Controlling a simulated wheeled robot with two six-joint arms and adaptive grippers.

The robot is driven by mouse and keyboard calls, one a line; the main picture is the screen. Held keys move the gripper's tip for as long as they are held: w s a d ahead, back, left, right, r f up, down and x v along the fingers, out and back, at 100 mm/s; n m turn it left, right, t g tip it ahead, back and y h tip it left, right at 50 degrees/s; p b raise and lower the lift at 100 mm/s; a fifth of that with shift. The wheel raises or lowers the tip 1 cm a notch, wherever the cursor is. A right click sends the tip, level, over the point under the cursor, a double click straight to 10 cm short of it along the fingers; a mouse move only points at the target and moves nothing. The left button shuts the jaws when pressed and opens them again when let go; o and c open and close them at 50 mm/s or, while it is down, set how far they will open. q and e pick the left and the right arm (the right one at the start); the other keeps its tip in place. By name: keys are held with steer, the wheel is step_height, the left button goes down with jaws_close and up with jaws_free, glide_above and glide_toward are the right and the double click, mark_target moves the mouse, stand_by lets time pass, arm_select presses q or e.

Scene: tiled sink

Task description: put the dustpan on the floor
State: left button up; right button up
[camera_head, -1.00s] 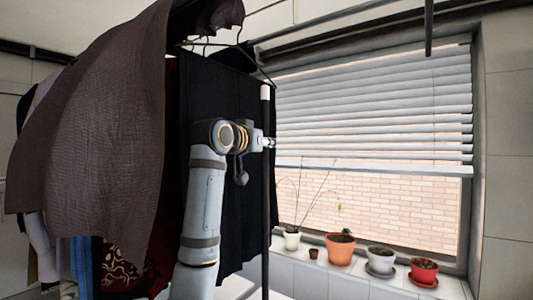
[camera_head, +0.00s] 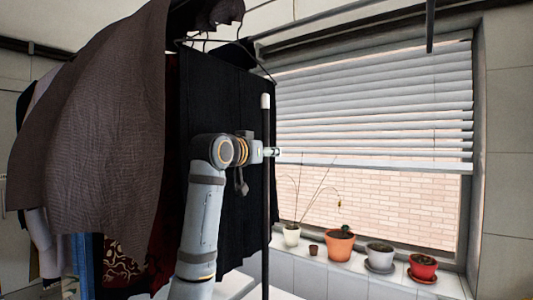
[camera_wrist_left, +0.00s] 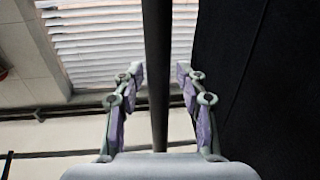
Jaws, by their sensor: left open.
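No dustpan pan shows in either view. A thin dark upright pole (camera_head: 266,205) with a white cap stands beside the hanging clothes; I cannot tell whether it is the dustpan's handle. Its lower end is out of the frame. My left gripper (camera_head: 275,152) is at the pole's upper part, below the cap. In the left wrist view, the open fingers (camera_wrist_left: 159,76) have the pole (camera_wrist_left: 157,30) running between them, with gaps on both sides. My right gripper is not in view.
Dark clothes (camera_head: 220,125) hang on a rack close behind and left of my left arm. Several potted plants, including an orange pot (camera_head: 340,247), stand on the tiled sill under a window with blinds (camera_head: 375,100). The floor is not visible.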

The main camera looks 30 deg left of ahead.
arm_select(q)
steer(key=s+b, duration=0.4)
steer(key=s, duration=0.3)
steer(key=shift+r, duration=0.2)
steer(key=shift+o, duration=0.5)
steer(key=shift+s+r, duration=0.1)
steer(key=shift+s, duration=0.25)
steer(key=shift+w, duration=0.1)
